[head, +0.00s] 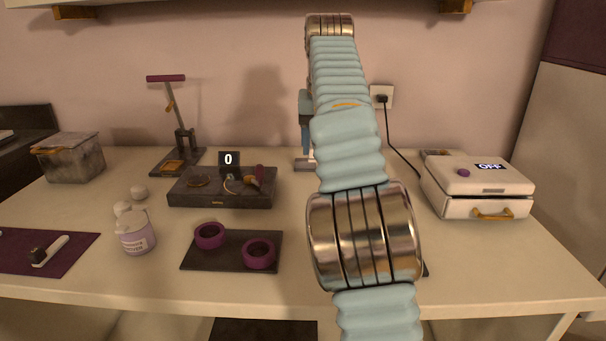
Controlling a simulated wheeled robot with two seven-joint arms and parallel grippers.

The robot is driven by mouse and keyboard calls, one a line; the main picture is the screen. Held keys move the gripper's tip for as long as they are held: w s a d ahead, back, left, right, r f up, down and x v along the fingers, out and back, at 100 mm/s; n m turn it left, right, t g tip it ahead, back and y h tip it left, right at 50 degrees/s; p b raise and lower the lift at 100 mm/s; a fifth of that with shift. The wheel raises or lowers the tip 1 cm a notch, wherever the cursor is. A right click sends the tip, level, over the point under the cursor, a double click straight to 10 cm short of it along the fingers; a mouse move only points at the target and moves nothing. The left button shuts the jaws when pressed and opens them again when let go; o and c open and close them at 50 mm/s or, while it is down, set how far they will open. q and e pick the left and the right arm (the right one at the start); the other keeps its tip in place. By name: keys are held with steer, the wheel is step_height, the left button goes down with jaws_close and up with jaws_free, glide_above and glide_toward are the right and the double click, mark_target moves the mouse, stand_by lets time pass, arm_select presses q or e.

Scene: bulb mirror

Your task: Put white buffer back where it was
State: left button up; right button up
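One of my arms, pale blue with metal bands, rises through the middle of the head view and covers part of the table and wall. I cannot see its gripper fingers. No other gripper shows, and nothing held is visible.
The table (330,293) also holds a black tray with purple rings (232,263), a dark box device (222,190) showing "0", a press stand (184,140), a grey bin (72,160), white balls (139,193), a purple mat (75,243) and a white machine (478,188) reading "OFF".

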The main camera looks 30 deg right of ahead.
steer(key=w+f, duration=0.2)
steer(key=w, duration=0.1)
steer(key=w+d+f+p, duration=0.1)
steer(key=w+f, duration=0.4)
steer(key=w, duration=0.1)
steer(key=shift+w+d+f+p, duration=0.25)
steer(key=shift+w+d+p, duration=0.1)
steer(key=shift+d+p, duration=0.05)
steer(key=shift+w+f, duration=0.15)
steer(key=shift+f, duration=0.05)
steer(key=shift+x, duration=1.9)
steer(key=shift+a, duration=0.2)
steer(key=shift+f, duration=0.2)
steer(key=o, duration=0.9)
steer(key=shift+o, duration=0.2)
